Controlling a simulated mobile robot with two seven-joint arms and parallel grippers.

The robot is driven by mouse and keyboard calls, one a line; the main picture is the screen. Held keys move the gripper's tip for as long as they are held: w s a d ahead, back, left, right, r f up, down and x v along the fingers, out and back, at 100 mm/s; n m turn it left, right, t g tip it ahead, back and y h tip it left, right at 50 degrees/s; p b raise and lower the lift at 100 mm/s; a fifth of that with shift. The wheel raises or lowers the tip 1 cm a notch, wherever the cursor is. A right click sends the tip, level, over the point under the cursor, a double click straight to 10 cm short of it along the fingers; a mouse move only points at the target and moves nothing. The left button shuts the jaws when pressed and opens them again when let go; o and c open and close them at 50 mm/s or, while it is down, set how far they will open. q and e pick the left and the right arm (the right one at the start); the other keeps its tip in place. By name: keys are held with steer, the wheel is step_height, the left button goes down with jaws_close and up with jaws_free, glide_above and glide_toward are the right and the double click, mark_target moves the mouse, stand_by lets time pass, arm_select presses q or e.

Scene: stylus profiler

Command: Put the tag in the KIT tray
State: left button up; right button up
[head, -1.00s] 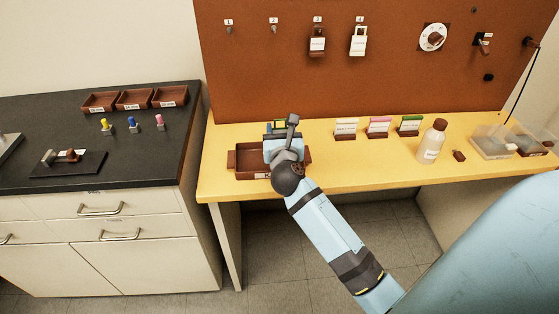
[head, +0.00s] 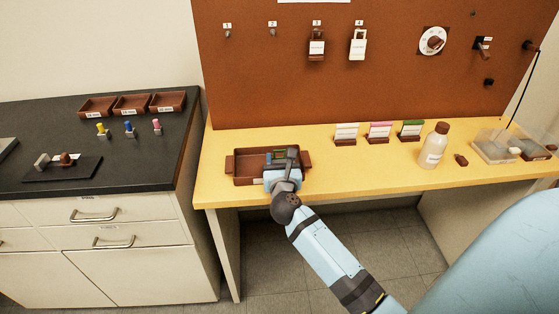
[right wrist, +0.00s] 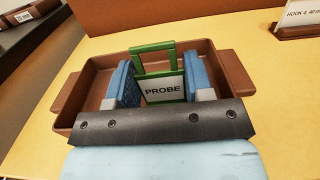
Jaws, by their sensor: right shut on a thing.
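The tag is a green frame with a handle loop and a white plate reading PROBE (right wrist: 163,89). It also shows small and green in the head view (head: 279,153). My right gripper (right wrist: 160,85) is shut on it, with a blue finger on each side. The tray is a brown open box with side handles (right wrist: 238,72), on the yellow bench in the head view (head: 245,180). My right gripper (head: 280,160) and the tag are over the tray's right part. Whether the tag touches the tray floor I cannot tell. My left gripper is not in view.
A brown pegboard (head: 270,80) rises behind. A dark counter (head: 60,125) with small trays (head: 131,106) is on the left.

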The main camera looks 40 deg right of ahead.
steer(key=o, duration=1.3)
steer(key=shift+f, duration=0.1)
